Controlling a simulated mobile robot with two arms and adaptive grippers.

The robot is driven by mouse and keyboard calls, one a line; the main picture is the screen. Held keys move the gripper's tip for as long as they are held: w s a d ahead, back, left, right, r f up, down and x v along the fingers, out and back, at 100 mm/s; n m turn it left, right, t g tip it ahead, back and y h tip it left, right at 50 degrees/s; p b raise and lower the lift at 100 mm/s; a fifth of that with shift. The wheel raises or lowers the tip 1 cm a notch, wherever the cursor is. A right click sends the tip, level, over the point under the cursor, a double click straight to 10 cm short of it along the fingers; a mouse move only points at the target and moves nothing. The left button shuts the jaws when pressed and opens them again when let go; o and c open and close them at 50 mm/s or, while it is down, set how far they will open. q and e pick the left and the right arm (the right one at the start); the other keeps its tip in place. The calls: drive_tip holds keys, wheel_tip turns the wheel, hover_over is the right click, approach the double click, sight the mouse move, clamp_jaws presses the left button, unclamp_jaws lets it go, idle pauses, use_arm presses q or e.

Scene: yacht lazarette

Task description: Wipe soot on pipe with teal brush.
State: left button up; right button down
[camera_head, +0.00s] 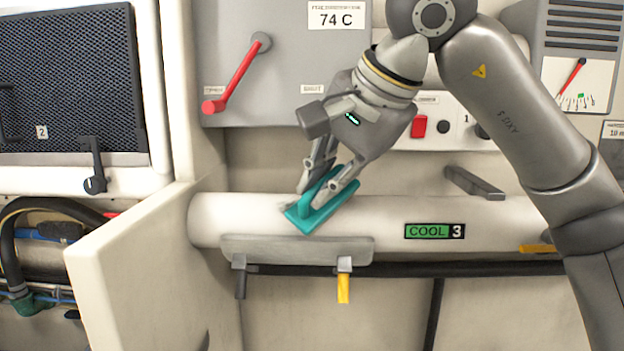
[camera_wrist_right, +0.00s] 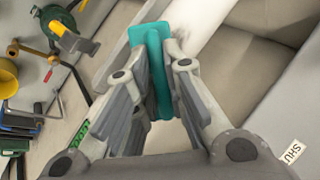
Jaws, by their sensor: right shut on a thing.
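The white pipe (camera_head: 380,215) runs level across the middle of the head view and carries a green "COOL 3" label. My right gripper (camera_head: 325,190) is over the pipe, left of that label, and is shut on the teal brush (camera_head: 309,220). The brush's flat plate lies tilted against or just above the pipe's front; I cannot tell whether it touches. The brush (camera_wrist_right: 157,75) also shows between the fingers in the right wrist view. A faint greyish patch shows at the brush's left edge; any soot under the brush is hidden. My left gripper is not in view.
A grey tray-like bracket (camera_head: 297,249) with a yellow-tipped clip sits just below the pipe. A cream partition (camera_head: 130,265) stands at the left. A red lever (camera_head: 236,76) and a switch panel (camera_head: 462,134) are above. A grey handle (camera_head: 474,184) juts out at the right.

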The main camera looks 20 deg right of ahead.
drive_tip(key=shift+s+d+f, duration=0.1)
drive_tip(key=shift+s+d, duration=0.2)
drive_tip(key=shift+d, duration=0.4)
drive_tip(key=shift+s+d, duration=0.25)
drive_tip(key=shift+d, duration=0.4)
drive_tip(key=shift+s+d, duration=0.1)
drive_tip(key=shift+d, duration=0.1)
drive_tip(key=shift+w+a+p, duration=0.25)
drive_tip(key=shift+a, duration=0.35)
drive_tip(key=shift+w+a+p, duration=0.25)
drive_tip(key=shift+a, duration=0.35)
drive_tip(key=shift+w+a+p, duration=0.25)
drive_tip(key=shift+a, duration=0.35)
drive_tip(key=shift+w+a+p, duration=0.25)
drive_tip(key=shift+a+p, duration=0.15)
drive_tip(key=shift+a, duration=0.25)
drive_tip(key=shift+w+a+p, duration=0.15)
drive_tip(key=shift+w+a, duration=0.1)
drive_tip(key=shift+a, duration=0.25)
drive_tip(key=shift+w+a+p, duration=0.15)
drive_tip(key=shift+w+a, duration=0.05)
drive_tip(key=shift+a, duration=0.3)
drive_tip(key=a, duration=0.1)
drive_tip(key=w+a+p, duration=0.1)
drive_tip(key=a, duration=0.1)
drive_tip(key=shift+w, duration=0.15)
